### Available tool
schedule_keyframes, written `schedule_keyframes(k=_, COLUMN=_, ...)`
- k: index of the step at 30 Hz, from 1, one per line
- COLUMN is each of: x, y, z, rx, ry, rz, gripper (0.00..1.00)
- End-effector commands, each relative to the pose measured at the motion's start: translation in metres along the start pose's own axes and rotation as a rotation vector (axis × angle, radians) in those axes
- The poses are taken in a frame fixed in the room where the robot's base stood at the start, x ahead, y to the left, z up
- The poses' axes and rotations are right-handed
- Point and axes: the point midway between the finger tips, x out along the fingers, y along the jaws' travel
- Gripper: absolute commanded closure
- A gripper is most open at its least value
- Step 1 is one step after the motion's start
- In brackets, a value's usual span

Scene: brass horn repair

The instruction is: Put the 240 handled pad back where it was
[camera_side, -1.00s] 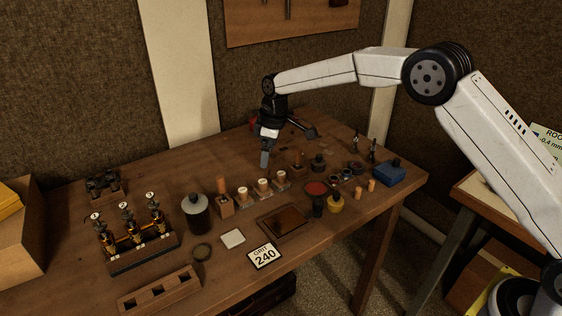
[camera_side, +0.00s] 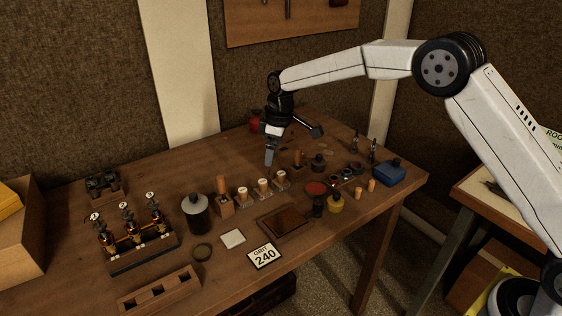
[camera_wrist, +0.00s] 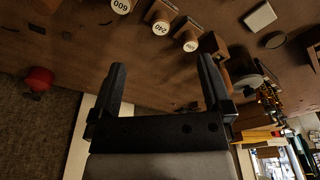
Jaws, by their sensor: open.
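The 240 handled pad (camera_wrist: 160,28) shows its white numbered end in the wrist view. It stands in the middle of a row of three pads, between the 600 pad (camera_wrist: 121,6) and a third pad (camera_wrist: 189,44) whose number is hard to read. My gripper (camera_side: 270,161) hangs behind the row, above the table and apart from the pads. In the wrist view its two fingers (camera_wrist: 162,66) are spread with nothing between them.
A brown tray (camera_side: 312,228) and a GRIT 240 card (camera_side: 264,256) lie in front. A red object (camera_side: 256,122) is behind my gripper. Small jars and a blue box (camera_side: 390,172) are at the right.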

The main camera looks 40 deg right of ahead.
Motion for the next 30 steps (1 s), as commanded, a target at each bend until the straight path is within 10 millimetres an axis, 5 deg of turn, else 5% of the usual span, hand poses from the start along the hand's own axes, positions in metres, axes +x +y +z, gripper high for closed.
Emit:
schedule_keyframes(k=14, x=-0.02, y=-0.027, z=0.085, rx=0.257, ry=0.012, rz=0.057, gripper=0.0)
schedule_keyframes(k=30, x=-0.028, y=-0.094, z=0.212, rx=0.564, ry=0.047, rz=0.116, gripper=0.0)
